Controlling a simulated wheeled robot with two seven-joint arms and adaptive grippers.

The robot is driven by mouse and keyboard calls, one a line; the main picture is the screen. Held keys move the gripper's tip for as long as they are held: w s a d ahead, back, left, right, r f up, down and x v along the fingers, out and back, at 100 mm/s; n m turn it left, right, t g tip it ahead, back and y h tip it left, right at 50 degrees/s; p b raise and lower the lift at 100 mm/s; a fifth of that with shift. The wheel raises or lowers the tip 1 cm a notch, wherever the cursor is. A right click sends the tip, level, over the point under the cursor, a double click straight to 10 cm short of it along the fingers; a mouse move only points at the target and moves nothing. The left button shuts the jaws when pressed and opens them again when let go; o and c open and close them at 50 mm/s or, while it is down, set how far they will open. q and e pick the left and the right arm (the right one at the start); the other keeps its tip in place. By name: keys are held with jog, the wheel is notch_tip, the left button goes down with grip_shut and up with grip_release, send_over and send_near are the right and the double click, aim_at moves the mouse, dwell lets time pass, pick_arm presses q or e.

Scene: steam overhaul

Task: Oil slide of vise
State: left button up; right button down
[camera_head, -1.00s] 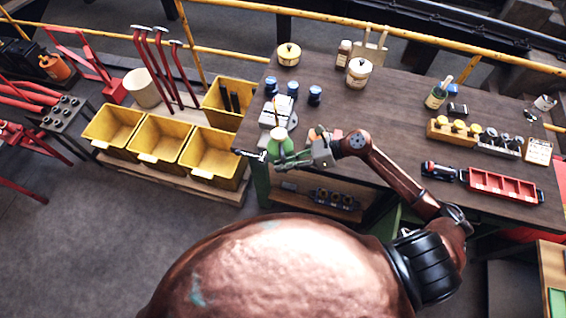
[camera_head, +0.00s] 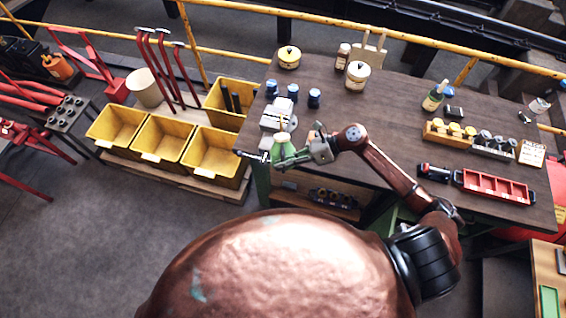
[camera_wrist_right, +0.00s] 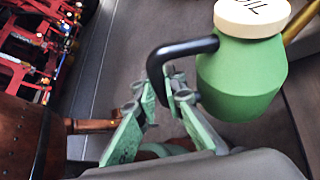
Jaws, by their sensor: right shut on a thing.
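The green oil can (camera_head: 284,152) with a cream lid is in my right gripper (camera_head: 297,157), just in front of the vise at the workbench's left end. In the right wrist view the oil can (camera_wrist_right: 240,78) hangs at upper right, and my right gripper (camera_wrist_right: 168,88) is shut on its black handle (camera_wrist_right: 180,53). The pale grey vise (camera_head: 277,117) stands on the bench corner, its front end partly hidden by the can. The spout points up toward the vise; I cannot tell whether it touches the slide. My left gripper is not in view.
Yellow bins (camera_head: 165,138) stand left of the bench. The bench middle is clear.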

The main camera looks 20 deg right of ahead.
jog(key=shift+a+r, duration=0.1)
jog(key=shift+w+a+r, duration=0.1)
jog(key=shift+w+a, duration=0.05)
jog(key=shift+a, duration=0.3)
jog(key=shift+w+a+r, duration=0.1)
jog(key=shift+w+a, duration=0.05)
jog(key=shift+a, duration=0.3)
jog(key=shift+r, duration=0.15)
jog(key=shift+r, duration=0.1)
dwell(0.4)
jog(key=shift+w+r+m, duration=0.2)
jog(key=shift+r+m, duration=0.1)
jog(key=shift+r, duration=0.1)
jog(key=shift+r+g, duration=0.1)
jog(key=shift+g, duration=0.2)
jog(key=shift+w+r, duration=0.2)
jog(key=shift+r, duration=0.25)
